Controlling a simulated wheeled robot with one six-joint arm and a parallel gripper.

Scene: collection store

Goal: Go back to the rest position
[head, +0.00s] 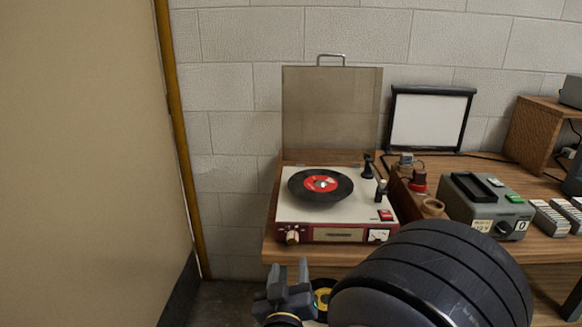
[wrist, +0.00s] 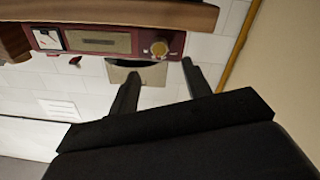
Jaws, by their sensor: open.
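My gripper (head: 291,268) is low in the head view, just in front of the table's front edge and below the record player (head: 335,235). Its two fingers stand apart with nothing between them. They also show apart and empty in the wrist view (wrist: 160,73), where the picture is upside down and the player's red front (wrist: 105,42) with its brass knob lies beyond the fingertips. The player's lid (head: 332,112) is raised. A black record with a red label (head: 321,185) lies on the player. My dark arm hides part of the table front.
The wooden table (head: 470,250) holds a grey-green device (head: 486,207), small wooden holders and a framed white panel (head: 428,120).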

